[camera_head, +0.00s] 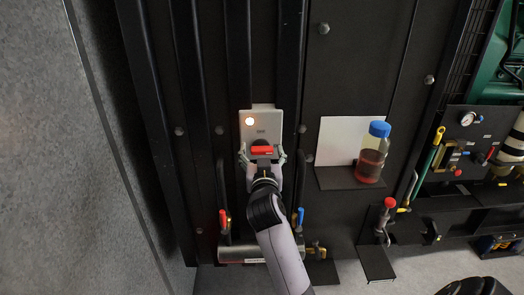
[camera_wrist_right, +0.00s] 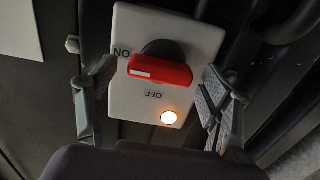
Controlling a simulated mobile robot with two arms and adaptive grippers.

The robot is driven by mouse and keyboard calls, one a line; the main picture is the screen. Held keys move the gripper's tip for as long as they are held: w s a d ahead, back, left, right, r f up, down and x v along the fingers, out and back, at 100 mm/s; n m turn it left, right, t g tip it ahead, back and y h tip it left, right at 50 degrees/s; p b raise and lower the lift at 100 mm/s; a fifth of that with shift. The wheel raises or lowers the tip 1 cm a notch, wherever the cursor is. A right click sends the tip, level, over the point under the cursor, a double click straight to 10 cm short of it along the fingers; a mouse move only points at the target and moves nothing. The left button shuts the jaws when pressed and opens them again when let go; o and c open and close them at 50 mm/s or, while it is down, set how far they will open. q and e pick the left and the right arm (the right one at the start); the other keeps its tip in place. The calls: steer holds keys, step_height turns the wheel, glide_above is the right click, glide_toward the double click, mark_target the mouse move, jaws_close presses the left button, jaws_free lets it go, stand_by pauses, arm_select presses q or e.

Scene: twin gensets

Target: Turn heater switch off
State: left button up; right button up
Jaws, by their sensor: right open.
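The heater switch is a pale plate (camera_head: 261,124) on the dark panel, with a lit lamp (camera_head: 249,121) and a red handle (camera_head: 261,150). In the right wrist view the plate (camera_wrist_right: 128,30) appears upside down, with its lamp (camera_wrist_right: 168,117) lit. The red handle (camera_wrist_right: 160,71) lies nearly level there, its white mark at the end beside ON; OFF is printed below it. My right gripper (camera_head: 262,156) is open in front of the switch, one finger on each side of the handle. Both fingers (camera_wrist_right: 160,78) look apart from it. My left gripper is not in view.
A blue-capped bottle (camera_head: 371,153) of red liquid stands on a small ledge to the right. Red-handled and blue-handled valves (camera_head: 223,219) flank my right arm below. A gauge (camera_head: 467,118) and pipework fill the far right. A grey wall (camera_head: 45,150) lies left.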

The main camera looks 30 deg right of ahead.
steer(key=shift+c, duration=1.5)
steer(key=c, duration=0.9)
